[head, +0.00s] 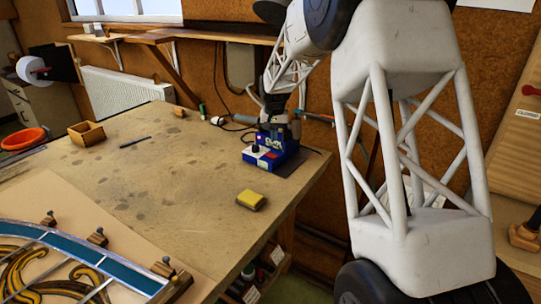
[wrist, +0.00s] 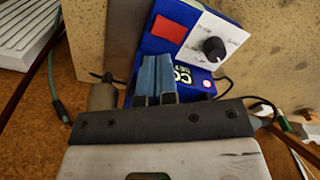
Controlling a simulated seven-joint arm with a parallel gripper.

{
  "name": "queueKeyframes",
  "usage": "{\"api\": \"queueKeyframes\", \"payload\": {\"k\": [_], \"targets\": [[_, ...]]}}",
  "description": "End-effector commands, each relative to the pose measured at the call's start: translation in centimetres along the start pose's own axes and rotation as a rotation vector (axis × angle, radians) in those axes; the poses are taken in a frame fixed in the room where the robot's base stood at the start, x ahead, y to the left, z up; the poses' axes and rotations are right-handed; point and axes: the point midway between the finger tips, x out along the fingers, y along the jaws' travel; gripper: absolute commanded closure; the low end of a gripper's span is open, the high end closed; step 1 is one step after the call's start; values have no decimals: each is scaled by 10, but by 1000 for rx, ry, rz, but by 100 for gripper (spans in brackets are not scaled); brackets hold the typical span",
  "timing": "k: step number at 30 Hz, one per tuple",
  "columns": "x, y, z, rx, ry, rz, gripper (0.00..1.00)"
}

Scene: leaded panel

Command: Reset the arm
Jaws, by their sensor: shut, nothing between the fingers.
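My arm reaches from the right of the head view toward the far right part of the workbench. My gripper (wrist: 157,62) shows in the wrist view with its two blue-grey fingers side by side, shut and empty. The fingers are in front of a blue soldering station (wrist: 211,38) with a white dial panel, a black knob and a red switch. In the head view the station (head: 262,158) stands near the bench's right edge, with my gripper right at it. I cannot tell whether they touch.
The workbench (head: 160,165) is mostly clear in the middle. A yellow sponge (head: 251,199) lies near its right edge. A wooden box (head: 86,133) and a dark blue pen-like stick (head: 135,142) lie at the back left. A stained-glass panel (head: 75,262) fills the front left. Cables hang behind the station.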

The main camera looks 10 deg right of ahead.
Motion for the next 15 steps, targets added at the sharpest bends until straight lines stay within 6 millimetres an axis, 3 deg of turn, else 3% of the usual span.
{"api": "queueKeyframes", "payload": {"k": [15], "targets": [[-5,1,5,-2,2,0,100]]}}
